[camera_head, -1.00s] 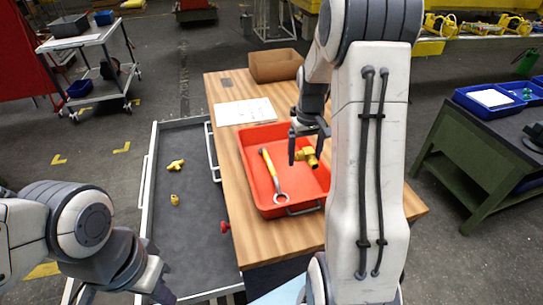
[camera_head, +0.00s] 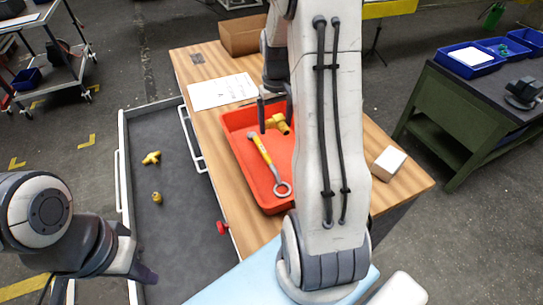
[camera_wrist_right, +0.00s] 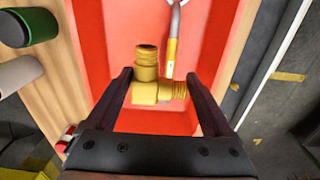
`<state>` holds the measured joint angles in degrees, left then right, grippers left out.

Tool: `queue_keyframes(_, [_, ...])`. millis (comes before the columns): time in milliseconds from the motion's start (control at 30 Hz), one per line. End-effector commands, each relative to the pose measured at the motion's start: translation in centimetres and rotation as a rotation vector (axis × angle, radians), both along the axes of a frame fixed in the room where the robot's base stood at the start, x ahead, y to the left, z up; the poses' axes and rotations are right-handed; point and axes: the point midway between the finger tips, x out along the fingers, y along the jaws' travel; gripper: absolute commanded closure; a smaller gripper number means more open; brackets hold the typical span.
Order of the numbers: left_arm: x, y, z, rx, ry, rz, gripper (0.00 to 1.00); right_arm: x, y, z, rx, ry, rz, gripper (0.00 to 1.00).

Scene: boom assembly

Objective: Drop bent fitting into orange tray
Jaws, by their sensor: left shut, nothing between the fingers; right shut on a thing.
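The yellow bent fitting (camera_head: 279,122) is held by my right gripper (camera_head: 274,112), over the far part of the orange tray (camera_head: 262,190). In the right wrist view the brass-coloured fitting (camera_wrist_right: 150,88) sits between the two dark fingers of the gripper (camera_wrist_right: 160,82), with the tray's red-orange floor behind it. I cannot tell how high it is above the floor. My right arm hides the tray's right side. My left gripper (camera_head: 143,273) is shut and empty at the lower left, beside the grey drawer.
A wrench with a yellow handle (camera_head: 262,150) lies in the tray. Two yellow fittings (camera_head: 152,158) (camera_head: 157,197) lie in the grey drawer (camera_head: 175,235). A white sheet (camera_head: 222,91), a cardboard box (camera_head: 242,36) and a white box (camera_head: 389,163) are on the wooden table (camera_head: 205,125).

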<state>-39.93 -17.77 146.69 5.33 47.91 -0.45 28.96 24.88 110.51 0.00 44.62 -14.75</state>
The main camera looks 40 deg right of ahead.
Motion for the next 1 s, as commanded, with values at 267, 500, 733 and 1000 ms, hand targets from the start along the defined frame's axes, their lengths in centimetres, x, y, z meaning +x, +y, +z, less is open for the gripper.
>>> queue_keyframes(267, [0.0, 0.0, -2.1, 0.000, 0.000, 0.002, 1.00, 0.1, 0.2, -2.4, 0.000, 0.000, 0.003, 0.82])
queue_keyframes(500, [0.0, 0.0, -2.0, 0.000, 0.000, 0.002, 1.00, 0.1, 0.2, -2.3, 0.000, -0.001, 0.004, 0.11])
queue_keyframes(733, [0.0, 0.0, -2.0, 0.000, 0.000, 0.002, 1.00, 0.1, 0.2, -2.3, 0.000, 0.000, 0.004, 0.00])
queue_keyframes(1000, [0.0, 0.0, -3.0, 0.000, 0.000, 0.003, 1.00, 0.2, 0.1, 0.1, -0.004, -0.007, 0.003, 0.00])
